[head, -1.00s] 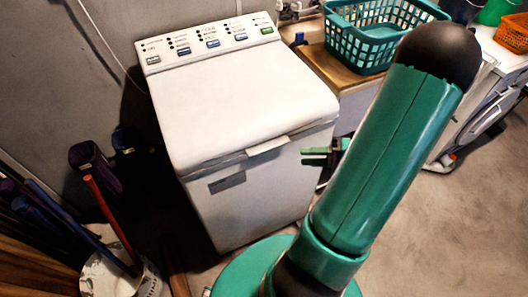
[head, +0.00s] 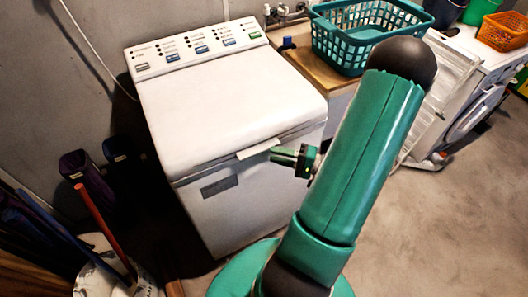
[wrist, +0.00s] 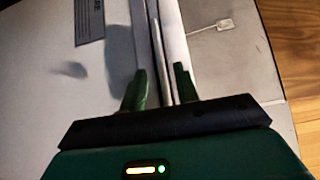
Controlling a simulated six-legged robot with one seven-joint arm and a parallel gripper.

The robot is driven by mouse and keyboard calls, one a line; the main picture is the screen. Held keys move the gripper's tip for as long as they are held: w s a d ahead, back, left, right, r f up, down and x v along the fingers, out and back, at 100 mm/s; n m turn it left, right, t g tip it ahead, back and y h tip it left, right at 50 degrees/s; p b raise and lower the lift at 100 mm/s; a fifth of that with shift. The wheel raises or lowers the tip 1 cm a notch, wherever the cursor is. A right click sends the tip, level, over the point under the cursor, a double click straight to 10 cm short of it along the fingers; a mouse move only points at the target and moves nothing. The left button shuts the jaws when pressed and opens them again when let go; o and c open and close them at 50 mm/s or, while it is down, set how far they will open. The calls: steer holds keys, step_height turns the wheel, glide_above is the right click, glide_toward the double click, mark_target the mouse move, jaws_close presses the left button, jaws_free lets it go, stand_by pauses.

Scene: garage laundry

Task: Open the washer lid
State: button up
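The washer (head: 225,135) is white, with a control panel at its back, and its lid (head: 228,90) looks shut. A pale handle tab (head: 258,149) sticks out at the lid's front edge. My gripper (head: 282,155) is at the right part of that edge, just right of the tab. In the wrist view, my gripper (wrist: 160,84) is open, its two green fingers apart. The lid's front rim (wrist: 170,50) runs between them in the picture. I cannot tell whether the fingers touch it.
A teal laundry basket (head: 352,42) stands on a wooden counter (head: 318,70) right of the washer. A white bucket (head: 98,280) and long-handled tools (head: 98,222) stand at the left. Open floor (head: 440,230) lies at the right.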

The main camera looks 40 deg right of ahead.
mark_target(262, 152)
steer(key=shift+x, duration=2.3)
jaws_close()
